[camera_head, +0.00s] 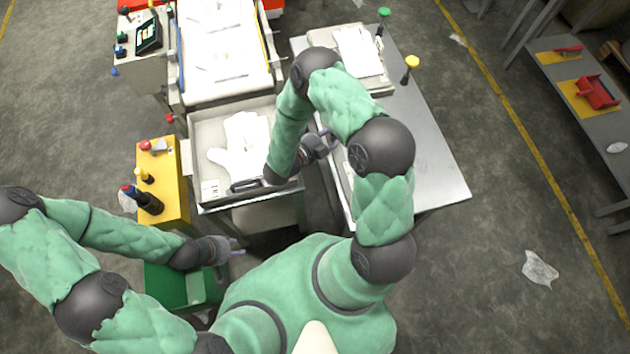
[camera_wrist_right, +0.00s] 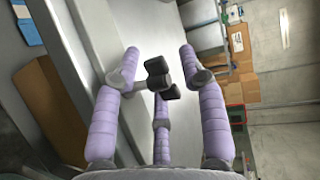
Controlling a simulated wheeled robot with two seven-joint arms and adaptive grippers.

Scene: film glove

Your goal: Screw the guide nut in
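In the right wrist view a dark two-lobed knob on a grey stem (camera_wrist_right: 158,70), apparently the guide nut, sits between the purple fingers of my right gripper (camera_wrist_right: 158,58). The fingers are spread around it, with gaps at the tips; whether any finger touches the stem I cannot tell. In the head view my right gripper (camera_head: 328,141) is at the right side of the tray, beside the grey table, and the nut cannot be made out there.
A metal tray (camera_head: 204,125) holds a white film glove (camera_head: 236,150).

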